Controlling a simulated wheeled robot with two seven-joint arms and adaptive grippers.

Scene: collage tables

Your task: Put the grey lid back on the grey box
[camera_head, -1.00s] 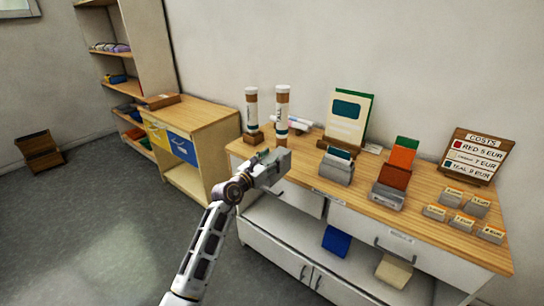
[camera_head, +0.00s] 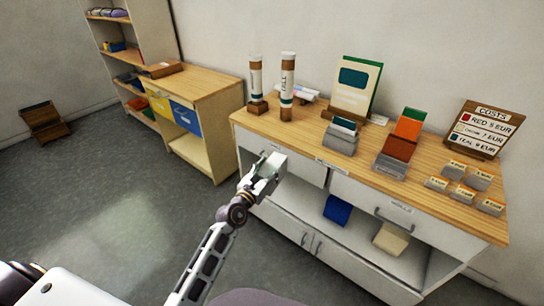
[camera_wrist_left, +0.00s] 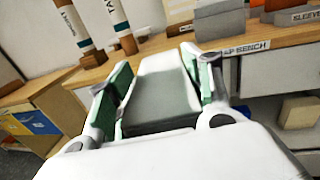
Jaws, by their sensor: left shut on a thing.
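My left gripper (camera_head: 271,170) is in front of the wooden-topped bench, a little below its top edge. In the left wrist view its green-padded fingers (camera_wrist_left: 158,88) are shut on a flat, pale grey piece (camera_wrist_left: 162,100), which looks like the grey lid. Two grey open-topped boxes stand on the bench. One (camera_head: 340,145) holds upright cards; the other (camera_head: 390,167) holds orange and brown pieces. The first also shows in the left wrist view (camera_wrist_left: 219,25). I cannot tell which one is the grey box of the task. My right gripper is out of view.
Two labelled tubes (camera_head: 287,85) stand upright at the bench's left end. A framed card (camera_head: 356,88) stands at the back. A price board (camera_head: 480,130) and several small labelled blocks are on the right.

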